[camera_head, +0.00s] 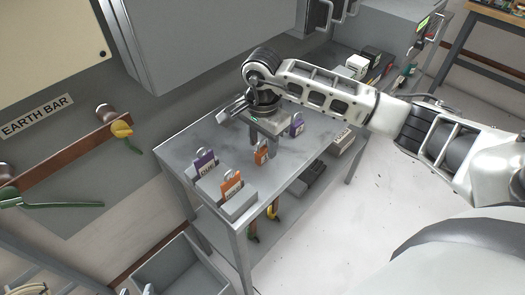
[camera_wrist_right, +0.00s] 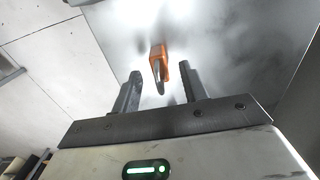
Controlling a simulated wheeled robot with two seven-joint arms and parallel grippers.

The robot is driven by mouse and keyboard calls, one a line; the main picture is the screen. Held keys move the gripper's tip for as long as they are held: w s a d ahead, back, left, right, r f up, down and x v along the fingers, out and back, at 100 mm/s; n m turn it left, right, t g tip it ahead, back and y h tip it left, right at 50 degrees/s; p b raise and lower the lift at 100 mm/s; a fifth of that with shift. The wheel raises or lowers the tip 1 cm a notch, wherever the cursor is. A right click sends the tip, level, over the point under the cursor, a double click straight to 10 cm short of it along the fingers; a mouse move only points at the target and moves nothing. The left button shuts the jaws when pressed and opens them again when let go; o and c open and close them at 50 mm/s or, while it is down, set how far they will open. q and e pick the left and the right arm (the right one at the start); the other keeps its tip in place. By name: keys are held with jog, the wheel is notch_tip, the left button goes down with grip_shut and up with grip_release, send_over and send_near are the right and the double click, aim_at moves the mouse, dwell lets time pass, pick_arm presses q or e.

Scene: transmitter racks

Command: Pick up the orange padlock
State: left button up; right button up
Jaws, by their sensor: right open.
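An orange padlock (camera_head: 261,155) stands on the grey metal table (camera_head: 290,178), below my right gripper (camera_head: 266,150). In the right wrist view the orange padlock (camera_wrist_right: 159,58) shows with its shackle toward me, between and just beyond the fingertips of my right gripper (camera_wrist_right: 160,82). The gripper is open, with a finger on each side, and seems not to touch the padlock. A second orange padlock (camera_head: 231,184) with a label sits in a grey holder at the table's near left. My left gripper is not in view.
A purple padlock (camera_head: 297,124) stands right of my right gripper, and another purple padlock (camera_head: 205,163) sits in a grey holder (camera_head: 239,205). Boxes (camera_head: 356,66) stand at the far end. An earth bar (camera_head: 75,152) is on the left wall. Table space in front of the gripper is clear.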

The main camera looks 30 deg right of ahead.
notch_tip(320, 180, down, 2)
jog(key=shift+f, duration=0.4)
grip_shut()
pick_arm(q)
jog(key=shift+s+a, duration=0.1)
jog(key=shift+s, duration=0.05)
pick_arm(e)
jog(key=shift+r, duration=0.2)
jog(key=shift+r, duration=0.2)
notch_tip(320, 180, up, 2)
jog(key=shift+w+r+b, duration=0.1)
jog(key=shift+r+b, duration=0.05)
jog(key=shift+b, duration=0.4)
pick_arm(q)
jog(key=shift+w+d+f+b, duration=0.25)
jog(key=shift+f+b, duration=0.3)
jog(key=shift+b, duration=0.2)
pick_arm(e)
jog(key=s+a+r, duration=0.6)
jog(key=s+r, duration=0.4)
jog(key=s, duration=0.2)
jog(key=shift+s+a, duration=0.25)
jog(key=shift+a, duration=0.1)
